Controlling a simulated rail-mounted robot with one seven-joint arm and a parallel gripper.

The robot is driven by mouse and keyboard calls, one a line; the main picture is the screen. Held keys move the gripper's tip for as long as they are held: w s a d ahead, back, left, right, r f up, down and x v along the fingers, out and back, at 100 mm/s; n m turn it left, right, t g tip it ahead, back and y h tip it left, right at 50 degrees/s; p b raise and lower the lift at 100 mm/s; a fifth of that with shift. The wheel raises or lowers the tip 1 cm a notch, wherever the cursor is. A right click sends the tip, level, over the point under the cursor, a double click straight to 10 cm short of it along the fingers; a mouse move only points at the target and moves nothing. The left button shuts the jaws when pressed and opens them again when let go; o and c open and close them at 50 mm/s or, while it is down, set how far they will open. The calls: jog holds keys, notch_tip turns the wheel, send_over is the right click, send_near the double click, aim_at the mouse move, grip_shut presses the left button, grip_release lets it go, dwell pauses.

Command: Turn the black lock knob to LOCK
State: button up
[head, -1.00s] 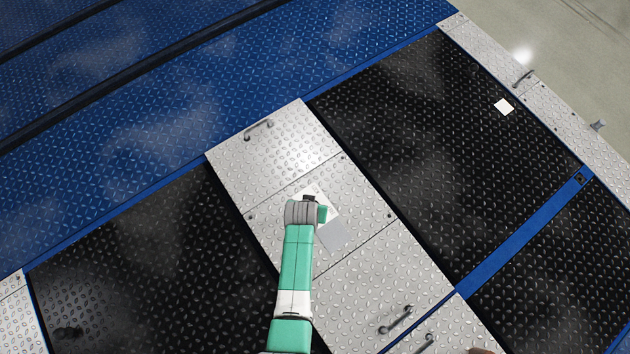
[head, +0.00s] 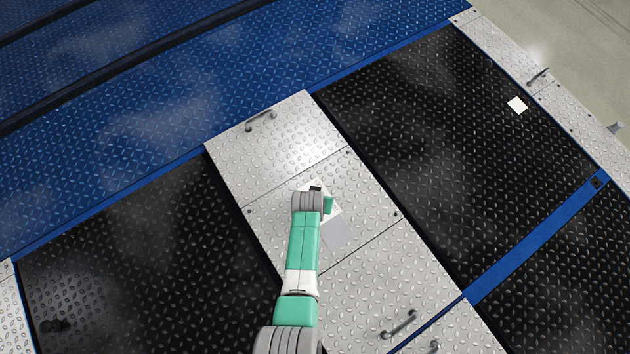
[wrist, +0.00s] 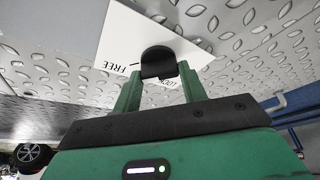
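The black lock knob (wrist: 157,62) stands on a white label plate (wrist: 118,38) in the wrist view. The plate reads FREE on the left and LOCK on the right, with the letters upside down; the knob and right finger partly cover LOCK. My green gripper (wrist: 159,78) has one fingertip on either side of the knob's near part. I cannot tell whether the fingers touch it.
The plate lies on a silver tread-plate cover (head: 375,200) beside a grey patch (head: 336,233). Handles (head: 400,324) stick up from the covers. Black tread plates lie on both sides, with a blue deck (head: 130,130) beyond.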

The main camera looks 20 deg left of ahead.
jog(key=n+y, duration=0.1)
jog(key=n, duration=0.1)
jog(key=n+b, duration=0.1)
jog(key=n, duration=0.1)
jog(key=shift+w+d+f+n+g+y, duration=0.1)
jog(key=shift+d+n+g+y, duration=0.1)
jog(key=shift+n+g+y, duration=0.15)
jog(key=n+g+y+b, duration=0.1)
jog(key=n+b, duration=0.1)
jog(key=n, duration=0.2)
jog(key=shift+w+n, duration=0.1)
jog(key=shift+n, duration=0.25)
jog(key=n+g+y+b, duration=0.1)
jog(key=n, duration=0.2)
jog(key=shift+n+g, duration=0.3)
jog(key=shift+g, duration=0.05)
jog(key=n, duration=0.2)
jog(key=n+g, duration=0.1)
jog(key=n, duration=0.1)
jog(key=shift+w+g, duration=0.15)
jog(key=shift+g, duration=0.15)
jog(key=shift+r+n, duration=0.2)
jog(key=shift+n, duration=0.4)
jog(key=o, duration=1)
jog(key=shift+h, duration=0.25)
